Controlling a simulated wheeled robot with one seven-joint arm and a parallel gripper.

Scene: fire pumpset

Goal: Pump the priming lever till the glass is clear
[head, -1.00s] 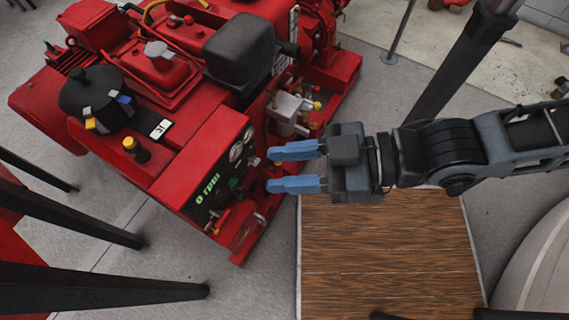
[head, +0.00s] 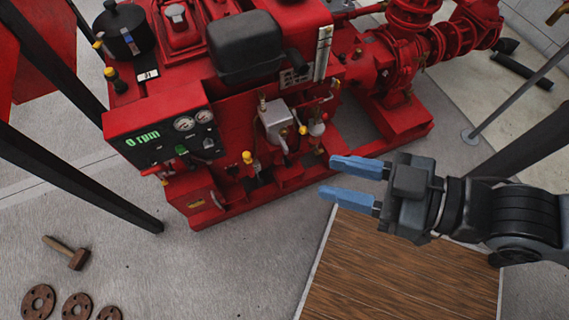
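The red pumpset (head: 330,70) stands ahead of me. On its near side is a silver metal unit (head: 275,120) with small fittings, a yellow knob (head: 247,157) to its lower left and a small pale round fitting (head: 317,128) to its right. I cannot tell for sure which of these parts is the priming lever or the glass, nor whether the glass is clear. My gripper (head: 326,176) has two blue fingers, apart and empty. It points left, to the lower right of the silver unit, and appears clear of the pumpset.
A panel (head: 160,137) reads "0 rpm" beside two gauges. A wooden-topped surface (head: 395,270) lies below my gripper. A hammer (head: 68,252) and several rusty discs (head: 77,307) lie at lower left. Dark posts (head: 75,180) cross the left side. The grey floor between is clear.

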